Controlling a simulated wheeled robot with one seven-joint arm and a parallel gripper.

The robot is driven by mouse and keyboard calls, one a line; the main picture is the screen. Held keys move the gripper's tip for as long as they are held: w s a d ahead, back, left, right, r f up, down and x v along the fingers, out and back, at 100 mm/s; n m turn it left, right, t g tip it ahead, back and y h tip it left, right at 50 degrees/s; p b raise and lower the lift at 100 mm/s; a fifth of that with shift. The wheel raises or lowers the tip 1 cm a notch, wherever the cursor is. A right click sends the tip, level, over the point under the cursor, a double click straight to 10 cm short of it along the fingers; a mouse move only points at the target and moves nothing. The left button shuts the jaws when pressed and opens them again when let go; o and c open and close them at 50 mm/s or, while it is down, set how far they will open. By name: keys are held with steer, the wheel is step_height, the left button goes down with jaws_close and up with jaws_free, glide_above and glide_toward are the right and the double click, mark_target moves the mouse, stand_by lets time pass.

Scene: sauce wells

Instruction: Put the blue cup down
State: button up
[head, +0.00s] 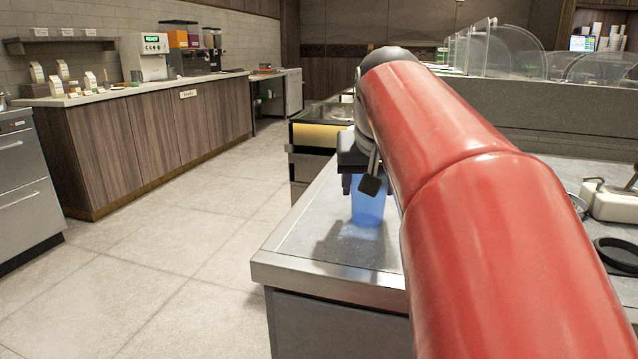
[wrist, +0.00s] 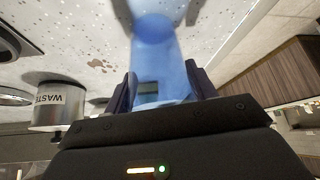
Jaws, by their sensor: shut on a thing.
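The blue cup (head: 368,206) is translucent and upright in the head view, over the near left end of the grey counter (head: 310,240). My gripper (head: 362,182) is above and around its upper part, shut on it. In the wrist view the cup (wrist: 160,60) stands between the two dark fingers of my gripper (wrist: 162,85). A bluish tint shows on the counter at its base. I cannot tell for certain whether the base touches the counter. My red arm hides the counter to the right of the cup.
The counter's metal front edge (head: 330,282) is close to the cup. A white container (head: 612,203) and a black ring (head: 618,254) lie at the right. A canister marked WASTE (wrist: 58,105) shows in the wrist view. Open floor (head: 160,270) lies left.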

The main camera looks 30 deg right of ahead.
steer(key=shift+f, duration=0.2)
steer(key=o, duration=1)
steer(key=shift+r, duration=0.1)
steer(key=shift+s+r, duration=0.1)
steer(key=shift+r, duration=0.4)
steer(key=p+v, duration=0.1)
steer(key=v, duration=1)
steer(key=shift+s+a+r, duration=0.1)
steer(key=shift+s+a, duration=0.05)
steer(key=shift+a, duration=0.05)
steer(key=shift+s, duration=0.1)
